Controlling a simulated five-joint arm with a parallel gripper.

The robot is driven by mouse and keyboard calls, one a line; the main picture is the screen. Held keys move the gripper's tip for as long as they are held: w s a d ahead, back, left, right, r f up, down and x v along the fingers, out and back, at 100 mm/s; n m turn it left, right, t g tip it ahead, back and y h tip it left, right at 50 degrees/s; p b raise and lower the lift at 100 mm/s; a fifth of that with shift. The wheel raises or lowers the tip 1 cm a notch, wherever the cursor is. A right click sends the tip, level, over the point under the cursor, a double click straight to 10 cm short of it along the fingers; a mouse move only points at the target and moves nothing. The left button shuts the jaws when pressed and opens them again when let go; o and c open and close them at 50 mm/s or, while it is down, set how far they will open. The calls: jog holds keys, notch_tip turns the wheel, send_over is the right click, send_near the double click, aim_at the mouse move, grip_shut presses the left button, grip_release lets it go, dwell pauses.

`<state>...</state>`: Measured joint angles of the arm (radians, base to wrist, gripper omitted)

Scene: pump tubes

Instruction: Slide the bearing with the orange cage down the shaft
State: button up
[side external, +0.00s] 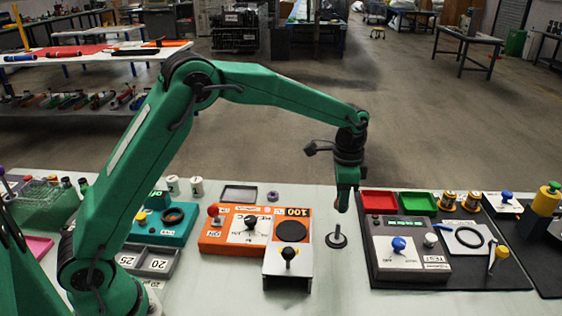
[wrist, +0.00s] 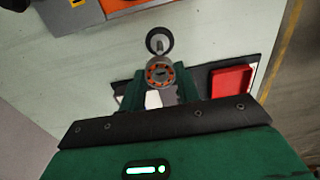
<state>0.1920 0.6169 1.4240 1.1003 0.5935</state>
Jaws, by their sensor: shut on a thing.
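The bearing with the orange cage (wrist: 159,73) is a small metal ring held between the fingertips of my gripper (wrist: 158,82) in the wrist view. In the side view my gripper (side external: 347,197) points down above the bench, and the bearing cannot be made out there. The shaft (side external: 337,232) stands upright on a round dark base, below and slightly left of my gripper. In the wrist view the shaft (wrist: 159,43) shows just beyond the bearing. The bearing looks apart from the shaft.
An orange panel (side external: 235,240) with a black round pad stands left of the shaft. Bare bench surrounds the shaft base.

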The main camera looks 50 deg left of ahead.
jog(key=shift+f, duration=2.2)
jog(key=shift+f, duration=1.4)
dwell(0.3)
jog(key=o, duration=1.2)
jog(key=shift+c, duration=0.2)
jog(key=shift+r, duration=0.1)
jog(key=shift+r, duration=3.85)
